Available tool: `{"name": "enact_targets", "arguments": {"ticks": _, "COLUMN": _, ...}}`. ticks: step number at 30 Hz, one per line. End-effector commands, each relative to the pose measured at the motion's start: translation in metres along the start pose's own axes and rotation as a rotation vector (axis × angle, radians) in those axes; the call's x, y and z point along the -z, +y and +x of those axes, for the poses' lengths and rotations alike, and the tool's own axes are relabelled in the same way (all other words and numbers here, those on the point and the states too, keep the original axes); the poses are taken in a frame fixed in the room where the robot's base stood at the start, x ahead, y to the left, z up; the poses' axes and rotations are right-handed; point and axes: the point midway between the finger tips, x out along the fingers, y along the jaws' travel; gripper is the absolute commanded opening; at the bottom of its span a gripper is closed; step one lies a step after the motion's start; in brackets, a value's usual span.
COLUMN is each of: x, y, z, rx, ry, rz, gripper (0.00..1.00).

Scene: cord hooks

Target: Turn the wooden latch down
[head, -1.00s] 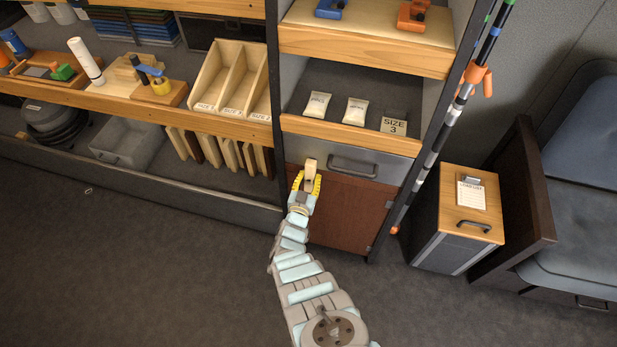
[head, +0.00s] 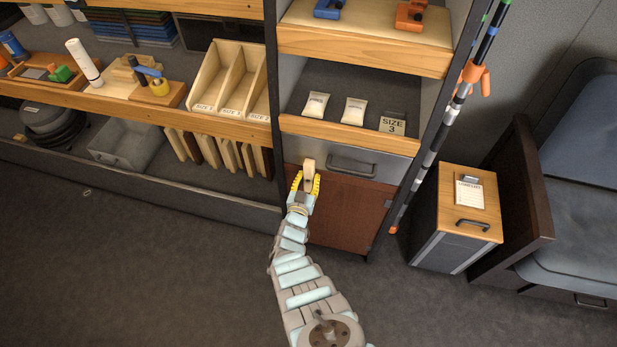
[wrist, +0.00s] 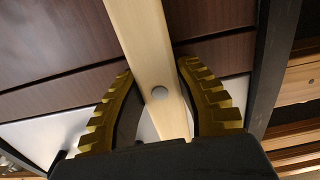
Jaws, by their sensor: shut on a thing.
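My gripper (head: 306,183) has yellow ridged fingers, one on each side of the latch. My gripper (wrist: 155,85) is shut on the latch. The latch's lower part is partly hidden by my gripper.
A grey drawer with a handle (head: 352,165) sits just above the door. A dark shelf post stands close on the left. A striped pole (head: 430,140) leans at the right, beside a wood-topped cabinet (head: 455,215). The floor in front is clear.

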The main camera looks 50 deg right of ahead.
Motion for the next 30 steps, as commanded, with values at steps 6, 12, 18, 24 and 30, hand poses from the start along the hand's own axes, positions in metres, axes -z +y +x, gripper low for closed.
{"name": "enact_targets", "arguments": {"ticks": 6, "x": -0.0011, "y": -0.0002, "z": -0.0004, "rx": 0.001, "ry": -0.002, "rz": -0.002, "gripper": 0.00}}
{"name": "enact_targets", "arguments": {"ticks": 12, "x": -0.0010, "y": -0.0001, "z": -0.0004, "rx": 0.001, "ry": -0.002, "rz": -0.002, "gripper": 0.36}}
{"name": "enact_targets", "arguments": {"ticks": 18, "x": -0.0006, "y": 0.0000, "z": -0.0002, "rx": 0.001, "ry": -0.001, "rz": -0.002, "gripper": 0.63}}
{"name": "enact_targets", "arguments": {"ticks": 24, "x": -0.0002, "y": 0.0000, "z": -0.0002, "rx": 0.000, "ry": 0.000, "rz": -0.001, "gripper": 0.63}}
{"name": "enact_targets", "arguments": {"ticks": 30, "x": -0.0018, "y": -0.0008, "z": -0.0034, "rx": 0.001, "ry": -0.002, "rz": -0.005, "gripper": 0.63}}
